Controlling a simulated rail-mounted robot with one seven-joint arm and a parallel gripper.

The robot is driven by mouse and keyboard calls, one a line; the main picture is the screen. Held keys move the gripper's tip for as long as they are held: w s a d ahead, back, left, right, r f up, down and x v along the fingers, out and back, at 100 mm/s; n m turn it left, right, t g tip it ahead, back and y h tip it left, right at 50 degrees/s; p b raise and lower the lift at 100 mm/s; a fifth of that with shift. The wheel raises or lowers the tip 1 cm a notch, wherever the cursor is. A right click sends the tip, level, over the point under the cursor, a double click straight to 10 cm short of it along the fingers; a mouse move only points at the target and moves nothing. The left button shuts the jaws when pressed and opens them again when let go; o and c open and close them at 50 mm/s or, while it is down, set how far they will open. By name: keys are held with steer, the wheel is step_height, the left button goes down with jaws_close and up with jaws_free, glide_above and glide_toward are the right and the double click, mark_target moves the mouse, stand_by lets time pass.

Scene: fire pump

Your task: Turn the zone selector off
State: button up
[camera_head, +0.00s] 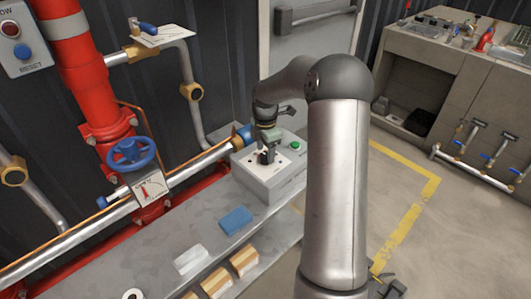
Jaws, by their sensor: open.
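A light grey control box (264,186) stands at the far end of the metal shelf. Its sloping top carries a green button (295,145) and some small dark and red marks. My gripper (267,155) is over the middle of this top, with its dark fingers pointing down, open. The zone selector cannot be told apart clearly here; a dark part between or under the fingers may be its knob. Whether the fingers touch it cannot be told from this view.
A blue sponge-like block (235,220) and a white cloth or paper (190,259) lie on the shelf (205,235). A blue handwheel (131,154) and red pipes (88,75) stand left of the box.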

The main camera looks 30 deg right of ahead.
steer(key=shift+f, duration=0.6)
steer(key=c, duration=1)
